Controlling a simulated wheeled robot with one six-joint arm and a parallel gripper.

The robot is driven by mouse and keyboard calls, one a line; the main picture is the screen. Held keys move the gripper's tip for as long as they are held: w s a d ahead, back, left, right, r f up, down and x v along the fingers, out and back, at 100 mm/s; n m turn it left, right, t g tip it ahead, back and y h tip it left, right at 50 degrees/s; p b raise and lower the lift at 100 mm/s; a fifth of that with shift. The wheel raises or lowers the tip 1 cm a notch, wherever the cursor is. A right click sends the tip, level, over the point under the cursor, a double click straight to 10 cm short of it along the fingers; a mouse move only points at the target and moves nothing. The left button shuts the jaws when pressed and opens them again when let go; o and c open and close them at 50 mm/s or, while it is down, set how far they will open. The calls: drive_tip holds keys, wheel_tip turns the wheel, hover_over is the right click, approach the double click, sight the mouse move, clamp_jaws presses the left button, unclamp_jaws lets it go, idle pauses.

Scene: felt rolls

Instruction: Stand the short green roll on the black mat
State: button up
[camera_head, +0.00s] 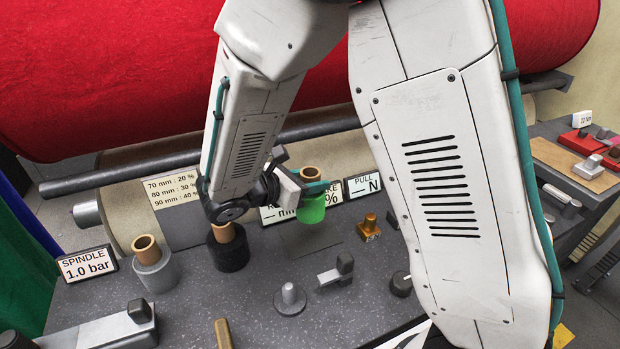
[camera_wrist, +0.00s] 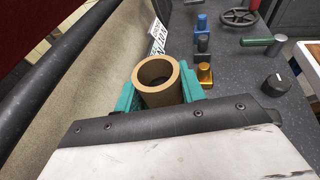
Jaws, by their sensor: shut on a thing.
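The short green roll (camera_head: 312,209) has a tan cardboard core sticking out of its top. My gripper (camera_head: 312,187) is shut on it, with teal fingers on either side of the core, and the roll is upright. In the wrist view the open core (camera_wrist: 158,98) shows between the teal fingers, and the green felt is hidden. In the head view a flat dark patch (camera_head: 318,243) lies on the grey bench below the roll; I cannot tell if it is the black mat or a shadow. The roll seems to hang just above the bench.
A black roll (camera_head: 229,253) and a grey roll (camera_head: 153,270) stand left of my gripper. An orange block (camera_head: 369,229), a grey knob (camera_head: 290,298) and a clamp (camera_head: 337,272) stand to the right and front. Label signs (camera_head: 278,213) stand behind the roll.

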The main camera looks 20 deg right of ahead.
wheel_tip(320, 180, down, 6)
idle(0.6)
drive_tip(key=shift+a+f, duration=0.1)
drive_tip(key=shift+f, duration=0.4)
idle(0.5)
drive_tip(key=o, duration=1.4)
drive_tip(key=shift+v, duration=3.95)
